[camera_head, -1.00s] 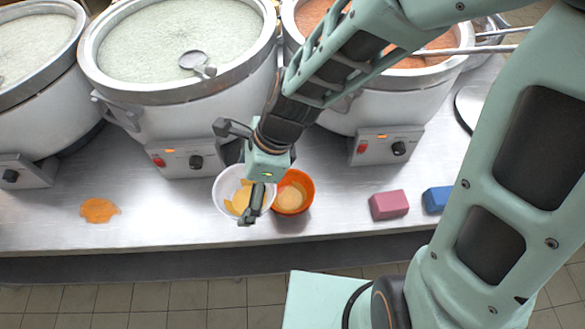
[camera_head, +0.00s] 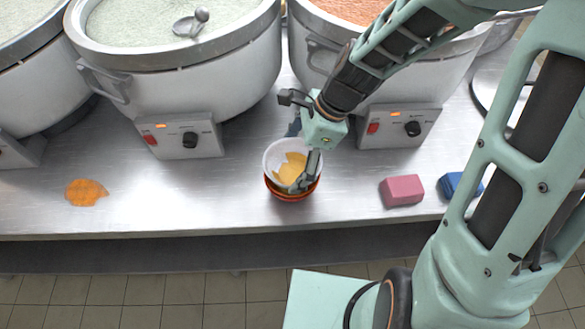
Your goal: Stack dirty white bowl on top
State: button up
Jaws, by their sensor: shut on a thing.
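The white bowl (camera_head: 274,158) has yellow-orange food residue inside. It sits in or just over the orange bowl (camera_head: 291,197), whose rim shows below and around its lower side. I cannot tell whether the two bowls touch. My gripper (camera_head: 300,160) is at the white bowl's right side, shut on its wall, with one finger inside the bowl. The other finger is mostly hidden behind the gripper body and bowl. The inside of the orange bowl is hidden by the white bowl.
Large stockpots (camera_head: 180,85) with control boxes stand along the back of the steel counter (camera_head: 150,215). An orange spill (camera_head: 86,193) lies at left. A pink sponge (camera_head: 402,190) and a blue sponge (camera_head: 458,186) lie at right. The counter between spill and bowls is clear.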

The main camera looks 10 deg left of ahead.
aim_at(290, 172)
jog(key=shift+f+b, duration=0.6)
jog(key=shift+f, duration=0.55)
jog(key=shift+s+f+b, duration=0.1)
jog(key=shift+f+b, duration=0.2)
jog(key=shift+f, duration=0.15)
jog(key=o, duration=0.9)
jog(key=shift+o, duration=0.5)
jog(key=shift+r+p, duration=0.3)
jog(key=shift+r, duration=0.05)
jog(key=p+v, duration=0.1)
jog(key=v, duration=1.1)
jog(key=shift+p, duration=0.3)
